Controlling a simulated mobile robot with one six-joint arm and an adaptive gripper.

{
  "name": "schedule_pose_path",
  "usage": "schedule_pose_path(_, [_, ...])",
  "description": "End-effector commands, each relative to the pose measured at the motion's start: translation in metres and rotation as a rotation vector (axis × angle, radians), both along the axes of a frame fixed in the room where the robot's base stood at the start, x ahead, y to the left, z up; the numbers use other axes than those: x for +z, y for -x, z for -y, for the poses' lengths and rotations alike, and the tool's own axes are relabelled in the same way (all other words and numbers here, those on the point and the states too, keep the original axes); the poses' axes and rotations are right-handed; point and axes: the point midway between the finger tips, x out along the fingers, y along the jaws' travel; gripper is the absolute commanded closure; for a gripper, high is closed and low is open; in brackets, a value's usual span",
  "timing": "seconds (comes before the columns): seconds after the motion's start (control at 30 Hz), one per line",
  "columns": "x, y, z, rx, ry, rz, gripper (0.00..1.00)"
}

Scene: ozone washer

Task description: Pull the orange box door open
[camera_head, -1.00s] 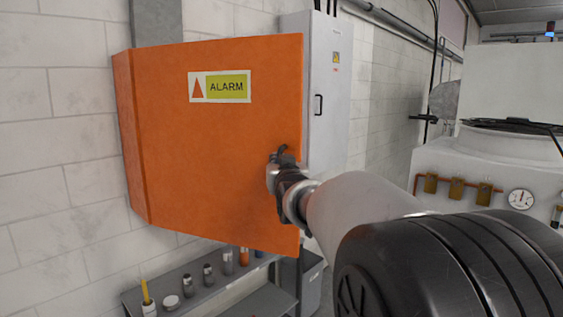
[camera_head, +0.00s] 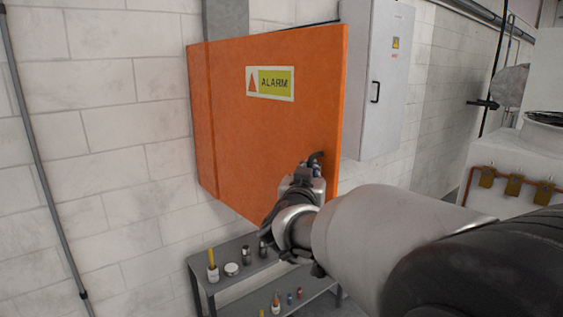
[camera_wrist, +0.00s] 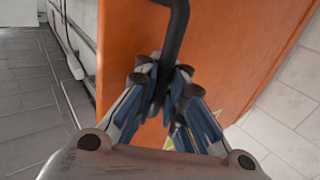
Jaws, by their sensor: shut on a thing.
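The orange box (camera_head: 198,120) is on the white wall, and its door (camera_head: 265,130) bears an ALARM label (camera_head: 270,83). A dark bent handle (camera_head: 316,158) stands near the door's lower right edge. My gripper (camera_head: 308,172) is at this handle. In the wrist view, the fingers of my gripper (camera_wrist: 163,88) are closed around the dark handle (camera_wrist: 176,35), with the orange door (camera_wrist: 235,55) just behind them. The fingers hide part of the handle. The inside of the box is not visible, and I cannot tell how wide any door gap is.
A grey shelf (camera_head: 238,272) with small bottles stands below the box. A light grey cabinet (camera_head: 385,85) is on the wall to the right. White equipment with brass fittings (camera_head: 515,185) stands at far right. A pipe (camera_head: 45,190) runs down the left wall.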

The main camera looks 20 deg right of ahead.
Motion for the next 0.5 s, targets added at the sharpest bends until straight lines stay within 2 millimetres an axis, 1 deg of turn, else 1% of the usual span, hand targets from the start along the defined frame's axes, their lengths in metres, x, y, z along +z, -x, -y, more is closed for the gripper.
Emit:
schedule_pose_path(0.2, [-0.0029,0.0049,-0.0081,-0.004,-0.002,-0.006,1.00])
schedule_pose_path(0.5, [-0.0041,0.0054,-0.0092,-0.005,-0.003,-0.006,1.00])
